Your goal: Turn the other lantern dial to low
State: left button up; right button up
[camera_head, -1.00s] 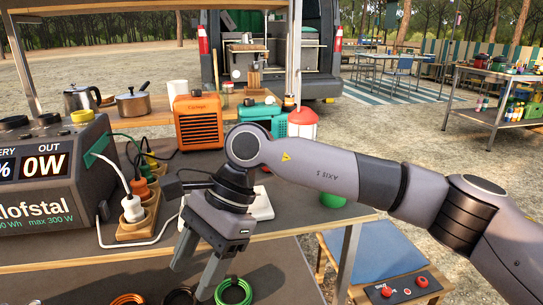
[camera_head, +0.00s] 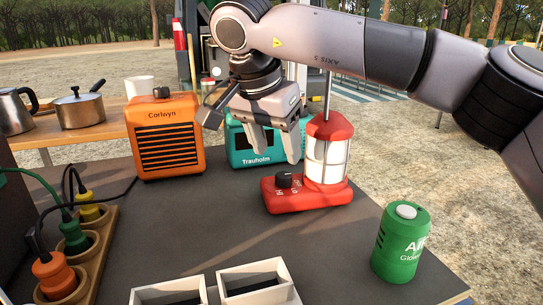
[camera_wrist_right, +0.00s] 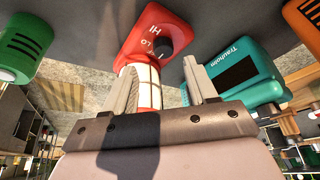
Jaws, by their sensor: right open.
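A red lantern (camera_head: 327,150) with a white lamp body stands on the table, right of centre in the head view. Its red base (camera_head: 320,197) carries a black dial (camera_head: 284,180). In the right wrist view the base (camera_wrist_right: 143,22) shows the letters HI and LO beside the dial (camera_wrist_right: 163,48); I cannot tell which mark it points to. My right gripper (camera_head: 277,157) is open and empty, its fingers pointing down above the dial and apart from it. In the wrist view the dial appears between and beyond the fingertips (camera_wrist_right: 160,66). My left gripper is not in view.
A teal Trauholm box (camera_head: 262,152) stands behind my right gripper, and an orange Corlwyn box (camera_head: 168,140) to its left. A green canister (camera_head: 400,243) stands at the right table edge. White trays (camera_head: 256,275) and plugged sockets (camera_head: 75,262) are in front. The table's middle is clear.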

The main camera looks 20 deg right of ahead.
aim_at(284, 175)
jog(key=shift+w+d, duration=0.1)
jog(key=shift+w, duration=0.4)
jog(key=b+x, duration=0.3)
jog(key=x, duration=0.4)
jog(key=shift+s, duration=0.1)
jog(key=shift+r, duration=0.1)
jog(key=c, duration=1)
